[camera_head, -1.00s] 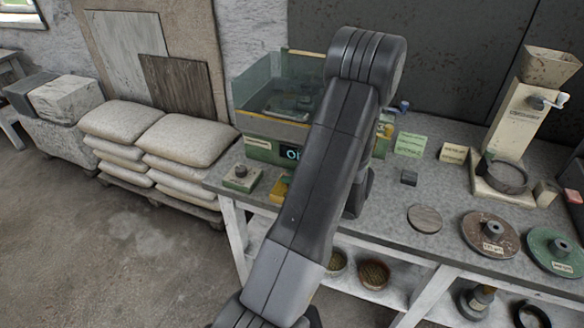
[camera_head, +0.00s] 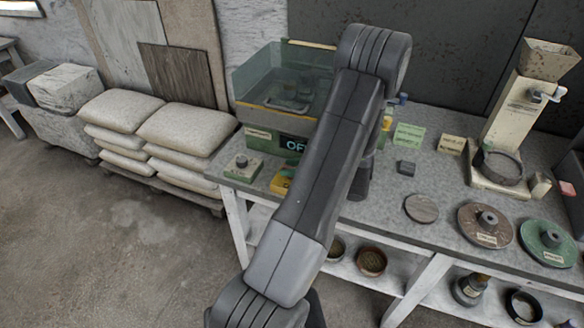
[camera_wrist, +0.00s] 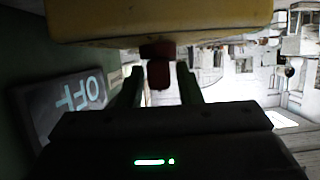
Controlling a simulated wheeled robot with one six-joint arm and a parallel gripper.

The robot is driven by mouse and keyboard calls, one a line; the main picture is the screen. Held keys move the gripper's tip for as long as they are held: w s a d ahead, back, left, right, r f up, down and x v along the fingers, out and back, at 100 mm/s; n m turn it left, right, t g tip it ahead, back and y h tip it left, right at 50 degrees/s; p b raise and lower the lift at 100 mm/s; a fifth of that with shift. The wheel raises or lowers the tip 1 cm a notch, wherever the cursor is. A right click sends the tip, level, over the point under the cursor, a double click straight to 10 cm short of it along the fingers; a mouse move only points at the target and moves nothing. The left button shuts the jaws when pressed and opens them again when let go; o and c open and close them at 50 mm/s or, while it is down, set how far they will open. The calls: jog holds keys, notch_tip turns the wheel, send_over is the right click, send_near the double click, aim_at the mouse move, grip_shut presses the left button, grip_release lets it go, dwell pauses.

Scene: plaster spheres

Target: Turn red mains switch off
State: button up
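In the wrist view a small red switch part (camera_wrist: 159,74) hangs below a yellow housing (camera_wrist: 160,20). My gripper (camera_wrist: 160,86) has its two fingers apart, one on each side of the red part, with visible gaps. I cannot tell how deep the red part sits between the fingertips. In the head view my arm hides my gripper and the red part. A yellow box (camera_head: 280,183) shows partly beside my arm, and the display (camera_head: 293,144) is partly covered.
A glass-sided machine (camera_head: 280,85) stands behind my arm on the grey workbench (camera_head: 390,205). A small green box with a knob (camera_head: 241,165) is at the bench's left end. Discs and a hopper device (camera_head: 512,115) stand at right. Sacks (camera_head: 185,130) lie left of the bench.

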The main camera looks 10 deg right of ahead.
jog(key=shift+o, duration=0.2)
jog(key=b+v, duration=0.1)
jog(key=v, duration=1.2)
jog(key=shift+s+d+r+b, duration=0.15)
jog(key=shift+s+d+b, duration=0.05)
jog(key=shift+d+b, duration=0.1)
jog(key=p+x, duration=0.1)
jog(key=x, duration=1.3)
jog(key=shift+p, duration=0.3)
jog(key=shift+d, duration=0.1)
jog(key=shift+s+d, duration=0.1)
